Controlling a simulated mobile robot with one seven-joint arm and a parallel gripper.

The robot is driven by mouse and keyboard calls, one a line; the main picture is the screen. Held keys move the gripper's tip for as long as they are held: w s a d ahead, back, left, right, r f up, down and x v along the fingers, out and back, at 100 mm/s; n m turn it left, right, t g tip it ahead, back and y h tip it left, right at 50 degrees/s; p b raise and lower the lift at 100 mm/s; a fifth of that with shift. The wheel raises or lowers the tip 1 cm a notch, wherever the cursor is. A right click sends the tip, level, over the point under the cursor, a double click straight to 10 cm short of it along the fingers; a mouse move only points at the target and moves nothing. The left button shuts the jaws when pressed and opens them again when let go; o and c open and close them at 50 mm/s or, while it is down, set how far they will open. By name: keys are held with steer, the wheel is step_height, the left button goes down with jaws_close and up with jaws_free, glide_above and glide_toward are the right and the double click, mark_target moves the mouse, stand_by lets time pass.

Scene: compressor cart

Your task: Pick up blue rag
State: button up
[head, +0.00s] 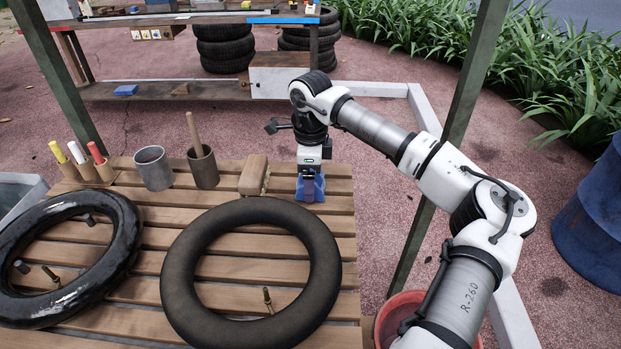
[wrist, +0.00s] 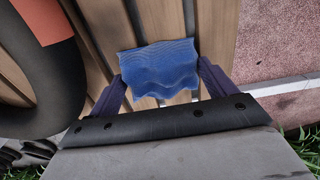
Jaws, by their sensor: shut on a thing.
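The blue rag (wrist: 160,68) is crumpled and wavy, between the two dark purple fingers of my gripper in the wrist view. In the head view the rag (head: 318,190) shows at the slatted table's right edge, partly hidden by the fingers. My gripper (head: 309,188) points down there and is shut on the rag. It also shows in the wrist view (wrist: 160,88). I cannot tell whether the rag still touches the slats.
A wooden block brush (head: 253,174) stands just left of my gripper. A matte black tire (head: 180,262) lies in front, with a glossy tire (head: 128,240) further left. Two cups (head: 153,169) and several markers (head: 77,153) stand at the back left. A red bucket (head: 385,325) is below right.

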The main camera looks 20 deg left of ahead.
step_height(320, 180, up, 20)
steer(key=shift+f, duration=0.25)
steer(key=shift+o, duration=1.4)
steer(key=shift+c, duration=0.9)
steer(key=shift+d, duration=0.1)
